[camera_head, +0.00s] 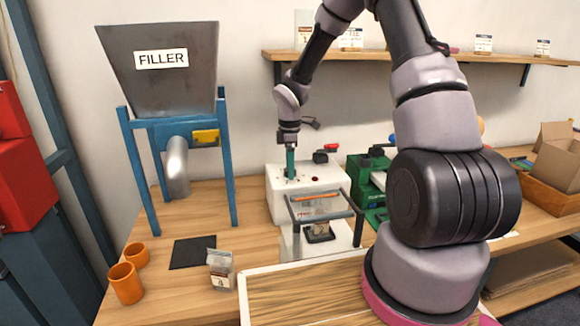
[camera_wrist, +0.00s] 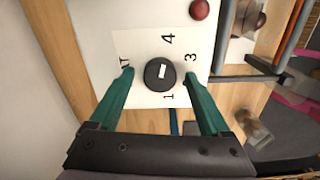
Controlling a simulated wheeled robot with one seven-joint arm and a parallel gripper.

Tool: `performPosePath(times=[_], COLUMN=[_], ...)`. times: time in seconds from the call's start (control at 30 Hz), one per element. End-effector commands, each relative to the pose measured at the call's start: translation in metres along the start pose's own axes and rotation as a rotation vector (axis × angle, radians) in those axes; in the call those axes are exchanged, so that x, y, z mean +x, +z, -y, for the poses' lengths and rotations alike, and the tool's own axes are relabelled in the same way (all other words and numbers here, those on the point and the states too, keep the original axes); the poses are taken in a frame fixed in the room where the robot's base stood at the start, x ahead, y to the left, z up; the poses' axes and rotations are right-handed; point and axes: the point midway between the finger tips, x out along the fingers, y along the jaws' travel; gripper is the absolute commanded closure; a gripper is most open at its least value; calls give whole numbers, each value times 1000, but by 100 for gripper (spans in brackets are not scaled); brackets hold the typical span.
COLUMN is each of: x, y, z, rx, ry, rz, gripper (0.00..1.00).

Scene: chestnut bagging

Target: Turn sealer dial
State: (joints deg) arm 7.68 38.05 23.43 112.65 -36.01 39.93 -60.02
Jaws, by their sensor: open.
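The sealer (camera_head: 333,178) is a white box on the table with a hinged bar frame at its front. Its dial (camera_wrist: 160,74) is a round black knob with a short white mark, on a white plate lettered 1, 3 and 4; another label is partly hidden by a finger. My gripper (camera_wrist: 159,80) is open, with its green fingertips on either side of the dial; whether they touch it I cannot tell. In the head view my gripper (camera_head: 290,164) points down at the sealer's top and the dial is not discernible there.
A red button (camera_wrist: 199,9) sits near the dial. A small bag (camera_head: 319,231) is at the sealer's front, and another bag (camera_head: 220,268) stands on the table. A green machine (camera_head: 367,190) is right of the sealer. The filler (camera_head: 160,85) and orange cups (camera_head: 126,283) are left.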

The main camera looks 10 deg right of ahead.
Motion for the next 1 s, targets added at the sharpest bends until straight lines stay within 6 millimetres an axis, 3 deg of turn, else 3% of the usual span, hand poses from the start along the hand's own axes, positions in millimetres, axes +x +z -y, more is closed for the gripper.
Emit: performPosePath(times=[0.13, 0.17, 0.37, 0.73, 1.0], x=[0, 0, 0, -1, -1], y=[0, 0, 0, 0, -1], z=[0, 0, 0, 0, 0], rx=[0, 0, 1, 55, 234], ry=[0, 0, 0, 0, 2], rz=[0, 0, 0, 0, 0], gripper=[19, 23, 99, 100, 100])
